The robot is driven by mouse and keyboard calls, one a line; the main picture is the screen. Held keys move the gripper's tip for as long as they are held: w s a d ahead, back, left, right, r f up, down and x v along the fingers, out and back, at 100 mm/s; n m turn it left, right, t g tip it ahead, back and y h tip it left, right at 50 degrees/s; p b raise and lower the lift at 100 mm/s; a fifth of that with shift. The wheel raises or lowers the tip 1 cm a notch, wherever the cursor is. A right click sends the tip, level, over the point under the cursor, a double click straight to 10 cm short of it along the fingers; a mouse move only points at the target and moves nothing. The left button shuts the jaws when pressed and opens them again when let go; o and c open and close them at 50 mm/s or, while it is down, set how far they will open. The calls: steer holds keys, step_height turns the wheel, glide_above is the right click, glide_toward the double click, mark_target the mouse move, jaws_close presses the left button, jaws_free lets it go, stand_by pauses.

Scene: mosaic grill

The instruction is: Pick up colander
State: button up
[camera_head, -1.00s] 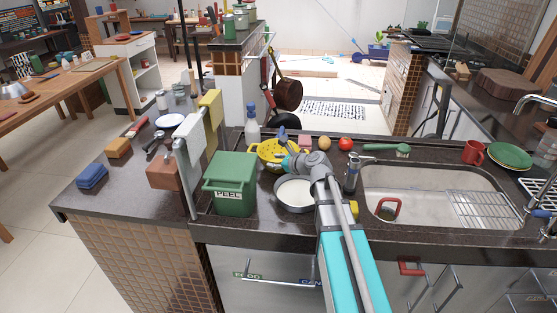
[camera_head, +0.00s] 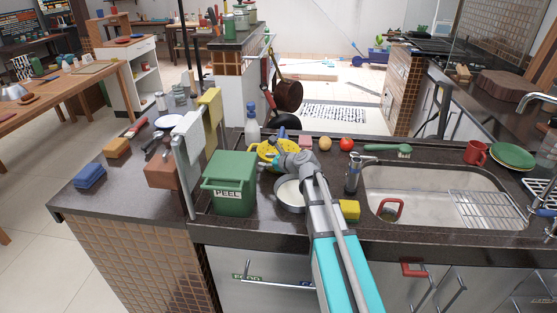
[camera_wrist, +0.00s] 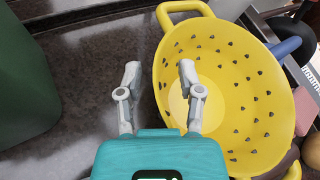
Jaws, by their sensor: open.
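The yellow colander (camera_head: 269,153) stands on the dark counter behind the white-filled pan, partly hidden by my arm. In the wrist view the yellow colander (camera_wrist: 228,90) fills the right half, with its round holes and a loop handle at its top left. My gripper (camera_wrist: 160,75) is open and empty. Its left finger is over the dark counter and its right finger overlaps the colander's left rim in the picture. I cannot tell whether it touches. In the head view my gripper (camera_head: 279,150) is small and at the colander.
A green bin (camera_head: 230,185) marked PEEL stands left of the colander. A pan (camera_head: 290,192) is in front. A spray bottle (camera_head: 252,132) stands behind. A potato (camera_head: 325,144) and a tomato (camera_head: 346,144) lie to the right, before the sink (camera_head: 430,180). A yellow sponge (camera_head: 349,209) lies near the front.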

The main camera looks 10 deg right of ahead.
jaws_close()
steer(key=shift+r, duration=0.15)
stand_by(0.5)
step_height(320, 180, up, 10)
steer(key=p, duration=1)
stand_by(0.6)
